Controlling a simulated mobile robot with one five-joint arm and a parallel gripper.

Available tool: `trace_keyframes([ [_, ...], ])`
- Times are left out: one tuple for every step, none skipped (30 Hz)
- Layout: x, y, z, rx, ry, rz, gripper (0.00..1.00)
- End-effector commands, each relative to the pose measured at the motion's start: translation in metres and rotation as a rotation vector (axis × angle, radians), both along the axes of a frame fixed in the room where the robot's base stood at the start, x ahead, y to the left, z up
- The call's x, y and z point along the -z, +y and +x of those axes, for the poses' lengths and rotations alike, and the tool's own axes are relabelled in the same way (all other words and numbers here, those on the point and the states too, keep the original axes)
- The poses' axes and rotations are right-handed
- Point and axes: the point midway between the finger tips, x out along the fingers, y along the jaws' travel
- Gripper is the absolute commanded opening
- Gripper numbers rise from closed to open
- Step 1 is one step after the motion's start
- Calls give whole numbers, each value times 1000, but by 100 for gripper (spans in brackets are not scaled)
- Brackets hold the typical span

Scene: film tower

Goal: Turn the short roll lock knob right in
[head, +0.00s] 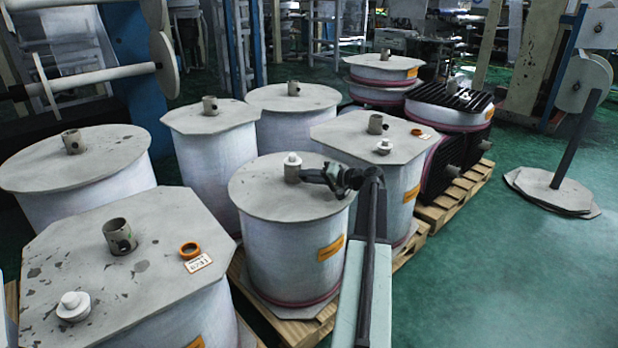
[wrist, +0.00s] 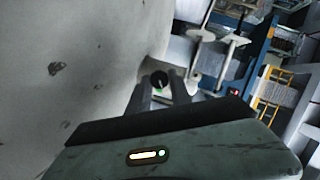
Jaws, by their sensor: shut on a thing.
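The short roll (head: 295,240) stands in the middle of the head view, with a pale round top plate and an orange label. Its upright core stub (head: 292,175) carries a white cap (head: 292,159). My gripper (head: 308,175) reaches in level from the right, its tips at the stub's side. In the wrist view, a small dark round lock knob (wrist: 160,80) with a light mark sits between the fingertips, against the stub. My gripper is shut on this knob. In the head view the knob is hidden by the fingers, so how deep it sits cannot be told.
Several taller rolls stand close around; the nearest (head: 130,260) has a loose white cap (head: 73,306) and an orange ring (head: 190,250) on top. Wooden pallets (head: 435,205) lie beneath. Green floor (head: 500,270) is clear at right, before a stand (head: 565,150).

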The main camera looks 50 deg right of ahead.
Motion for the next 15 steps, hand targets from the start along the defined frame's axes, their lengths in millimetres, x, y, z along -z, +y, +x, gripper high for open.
trace_keyframes([
  [1,0,-1,0,3,-2,33],
  [1,0,-1,0,3,-2,42],
  [1,0,-1,0,2,-1,47],
  [1,0,-1,0,2,-1,47],
  [1,0,-1,0,2,-1,47],
  [1,0,0,1,1,-2,47],
  [0,0,0,1,1,-2,47],
  [0,0,0,0,1,-1,47],
  [0,0,0,0,1,-1,47],
  [0,0,0,0,1,-1,47],
  [0,0,0,0,1,-1,47],
  [0,-1,-2,0,1,-1,47],
  [-1,-1,-4,0,1,0,47],
  [-2,-2,-7,1,0,0,47],
  [-4,-3,-13,2,1,-1,47],
])
